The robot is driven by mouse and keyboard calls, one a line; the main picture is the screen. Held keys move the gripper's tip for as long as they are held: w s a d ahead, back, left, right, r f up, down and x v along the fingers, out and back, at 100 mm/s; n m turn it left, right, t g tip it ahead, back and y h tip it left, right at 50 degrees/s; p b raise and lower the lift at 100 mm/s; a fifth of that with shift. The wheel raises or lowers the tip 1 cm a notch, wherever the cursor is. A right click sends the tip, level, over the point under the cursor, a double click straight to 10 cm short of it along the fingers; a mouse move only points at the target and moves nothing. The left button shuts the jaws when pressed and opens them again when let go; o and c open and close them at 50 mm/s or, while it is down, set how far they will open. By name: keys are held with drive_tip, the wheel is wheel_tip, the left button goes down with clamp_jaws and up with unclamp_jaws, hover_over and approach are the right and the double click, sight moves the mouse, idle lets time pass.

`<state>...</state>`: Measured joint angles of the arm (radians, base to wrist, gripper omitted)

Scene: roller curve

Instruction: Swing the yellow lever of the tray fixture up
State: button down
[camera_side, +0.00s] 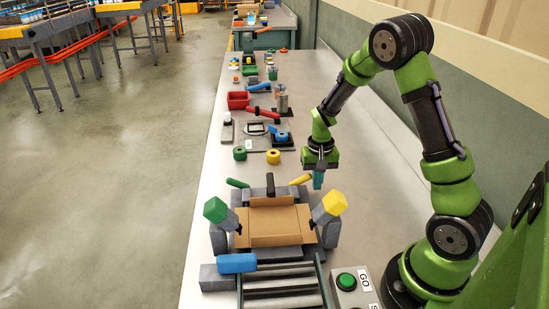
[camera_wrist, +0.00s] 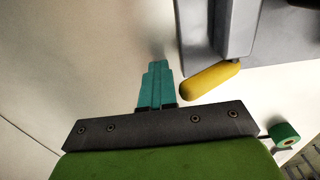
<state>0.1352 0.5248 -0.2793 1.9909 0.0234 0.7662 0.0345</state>
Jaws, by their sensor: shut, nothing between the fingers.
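The tray fixture (camera_side: 331,233) is grey and holds an open cardboard box (camera_side: 275,226). Its yellow lever (camera_side: 299,180) is a short rounded handle at the back right corner, lying low and close to level. In the wrist view the yellow lever (camera_wrist: 209,81) lies beside the grey fixture (camera_wrist: 216,25). My gripper (camera_side: 318,184) is to the right of the lever's end in the side view.
A green handle (camera_side: 237,183) and a black upright handle (camera_side: 270,185) are at the fixture's back. Rollers (camera_side: 282,283) and a green button box (camera_side: 346,283) are in front. Tape rolls (camera_side: 273,156) lie behind.

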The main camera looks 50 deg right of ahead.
sight(309, 173)
drive_tip(key=shift+w+a+r, duration=0.15)
drive_tip(key=shift+w+a, duration=0.4)
drive_tip(key=shift+w, duration=0.05)
drive_tip(key=shift+w+r, duration=0.1)
drive_tip(key=shift+w+a+r, duration=0.3)
drive_tip(key=shift+a+r, duration=0.05)
drive_tip(key=shift+r, duration=0.3)
drive_tip(key=shift+s, duration=0.1)
drive_tip(key=shift+w+a+r, duration=0.2)
drive_tip(key=shift+r, duration=0.2)
drive_tip(key=shift+w+a+r, duration=0.15)
drive_tip(key=shift+w+r, duration=0.05)
drive_tip(key=shift+r, duration=0.2)
drive_tip(key=shift+w+a+r, duration=0.5)
drive_tip(key=shift+w+a, duration=0.05)
drive_tip(key=shift+a, duration=0.05)
